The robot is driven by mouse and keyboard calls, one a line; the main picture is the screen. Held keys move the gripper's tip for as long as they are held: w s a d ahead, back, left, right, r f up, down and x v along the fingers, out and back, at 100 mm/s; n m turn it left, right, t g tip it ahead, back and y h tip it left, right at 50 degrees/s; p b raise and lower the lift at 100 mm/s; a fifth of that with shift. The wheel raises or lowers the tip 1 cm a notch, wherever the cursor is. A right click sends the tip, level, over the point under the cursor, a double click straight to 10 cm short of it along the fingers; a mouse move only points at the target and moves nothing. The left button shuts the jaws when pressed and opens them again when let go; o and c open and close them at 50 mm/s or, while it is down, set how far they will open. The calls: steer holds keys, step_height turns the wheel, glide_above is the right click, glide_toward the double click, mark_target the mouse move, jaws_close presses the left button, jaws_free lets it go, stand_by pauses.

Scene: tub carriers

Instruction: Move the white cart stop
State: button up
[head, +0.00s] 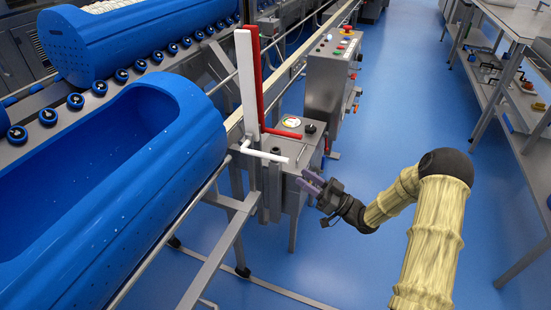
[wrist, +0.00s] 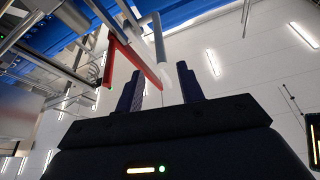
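The white cart stop (head: 247,88) is an upright flat white bar with a white handle (head: 264,154) sticking out sideways at its foot, toward the right. It stands at the right end of the front blue tub. In the wrist view the white stop (wrist: 159,42) shows beyond and between my fingers. My gripper (head: 307,181) is open and empty, a little right of and below the handle's free end, apart from it. In the wrist view its two fingers (wrist: 160,88) stand apart.
A red stop (head: 259,75) with its own red handle stands right behind the white one; it also shows in the wrist view (wrist: 132,62). A grey box with a gauge (head: 291,122) is beside them. Blue tubs (head: 190,120) lie left. A workbench (head: 510,25) stands right; blue floor between is clear.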

mark_target(275, 156)
steer(key=x, duration=1.1)
steer(key=shift+a, duration=0.15)
jaws_close()
